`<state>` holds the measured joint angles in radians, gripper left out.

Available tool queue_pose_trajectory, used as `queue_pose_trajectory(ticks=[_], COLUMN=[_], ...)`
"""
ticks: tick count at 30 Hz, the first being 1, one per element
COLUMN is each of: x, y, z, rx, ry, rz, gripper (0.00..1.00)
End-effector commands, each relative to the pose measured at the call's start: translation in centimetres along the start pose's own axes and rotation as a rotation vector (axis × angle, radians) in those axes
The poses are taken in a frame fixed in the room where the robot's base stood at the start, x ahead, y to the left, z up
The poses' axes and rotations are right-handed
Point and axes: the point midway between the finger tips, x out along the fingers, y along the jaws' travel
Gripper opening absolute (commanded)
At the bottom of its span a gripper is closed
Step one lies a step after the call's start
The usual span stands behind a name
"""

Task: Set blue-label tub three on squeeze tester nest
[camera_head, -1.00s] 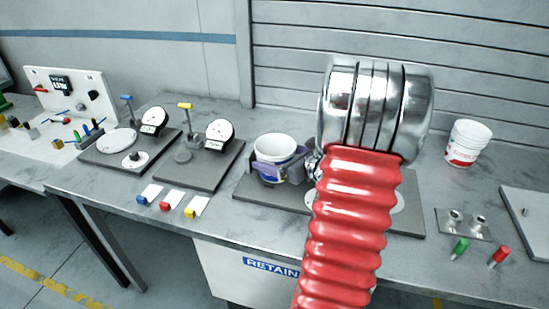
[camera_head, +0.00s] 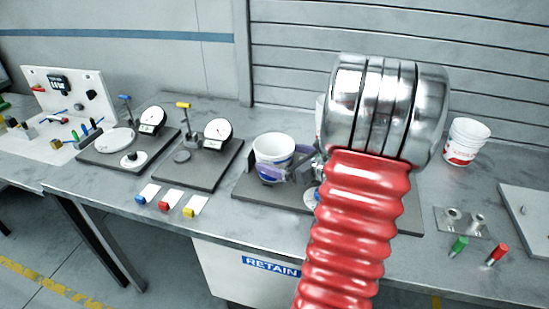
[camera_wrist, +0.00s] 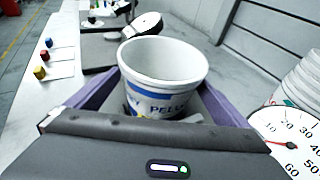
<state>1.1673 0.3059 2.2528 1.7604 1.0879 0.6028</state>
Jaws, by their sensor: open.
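A white tub with a blue label (camera_head: 272,148) stands upright over the left end of a dark base plate (camera_head: 242,187). In the wrist view the tub (camera_wrist: 163,68) is empty and sits between the two purple fingers of my gripper (camera_wrist: 160,100). My gripper also shows in the head view (camera_head: 287,171), low around the tub's right and front sides. It is open. A dial gauge (camera_wrist: 290,142) is close at the right in the wrist view. The tub's underside and any nest below it are hidden, and I cannot read a number on the tub.
Two gauge stations, with a blue handle (camera_head: 124,98) and a yellow handle (camera_head: 184,105), stand to the left. A red-label tub stack (camera_head: 466,142) stands right. Colored blocks on white cards (camera_head: 170,200) lie in front.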

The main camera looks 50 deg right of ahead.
Motion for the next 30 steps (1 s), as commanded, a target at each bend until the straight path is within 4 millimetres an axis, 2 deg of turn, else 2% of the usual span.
queue_pose_trajectory(ticks=[3,15,21,30], x=[-2.0,-7.5,-8.8,-8.9], y=[-0.2,-0.1,0.0,0.0], z=[0.1,0.0,0.0,0.0], rx=[-0.002,-0.001,-0.001,-0.001], ry=[-0.001,-0.001,0.0,0.0], rz=[-0.004,-0.003,-0.001,0.001], gripper=[1.0,1.0,1.0,1.0])
